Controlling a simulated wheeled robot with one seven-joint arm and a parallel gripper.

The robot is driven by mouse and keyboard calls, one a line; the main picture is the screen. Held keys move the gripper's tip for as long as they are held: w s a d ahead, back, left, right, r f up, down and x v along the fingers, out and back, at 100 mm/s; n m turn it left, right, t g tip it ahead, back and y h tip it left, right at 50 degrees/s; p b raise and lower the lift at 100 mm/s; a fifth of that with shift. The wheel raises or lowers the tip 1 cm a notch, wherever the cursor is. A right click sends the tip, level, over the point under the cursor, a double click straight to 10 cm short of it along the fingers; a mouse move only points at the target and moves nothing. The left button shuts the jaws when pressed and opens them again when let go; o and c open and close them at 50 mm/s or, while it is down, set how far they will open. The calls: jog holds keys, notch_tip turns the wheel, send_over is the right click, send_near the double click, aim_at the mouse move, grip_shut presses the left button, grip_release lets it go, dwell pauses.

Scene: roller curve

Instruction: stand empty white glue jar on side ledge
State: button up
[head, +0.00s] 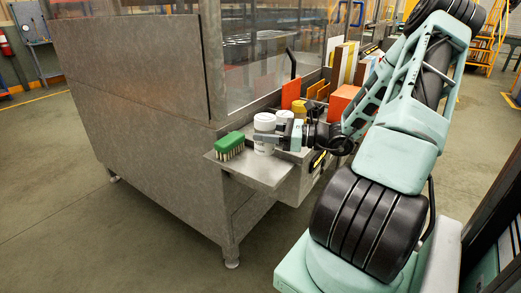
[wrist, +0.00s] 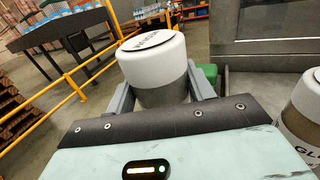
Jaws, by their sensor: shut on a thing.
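My gripper (head: 268,139) is shut on a white jar (head: 264,123), with one finger on each side of it. In the wrist view the held jar (wrist: 155,60) has a white upper part, a greyer lower part and dark print on top. It looks upright at the side ledge (head: 262,174), a grey metal shelf. I cannot tell whether its base touches the ledge. A second white jar (head: 285,117) stands just behind it; in the wrist view a jar lettered "GLU" (wrist: 303,115) is at the right edge, outside the fingers.
A green brush (head: 229,146) with pale bristles lies on the ledge, left of the held jar. A yellow item (head: 299,109) and orange blocks (head: 343,101) stand to the right behind my gripper. The ledge's front strip is bare. The grey machine cabinet (head: 140,120) rises behind.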

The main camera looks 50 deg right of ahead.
aim_at(266, 147)
jog(key=shift+f, duration=2.6)
jog(key=shift+f, duration=0.15)
jog(key=o, duration=1)
jog(key=shift+r, duration=0.25)
jog(key=b+v, duration=0.1)
jog(key=v, duration=1.1)
jog(key=shift+f+b, duration=0.1)
jog(key=shift+b, duration=0.2)
jog(key=shift+s, duration=0.1)
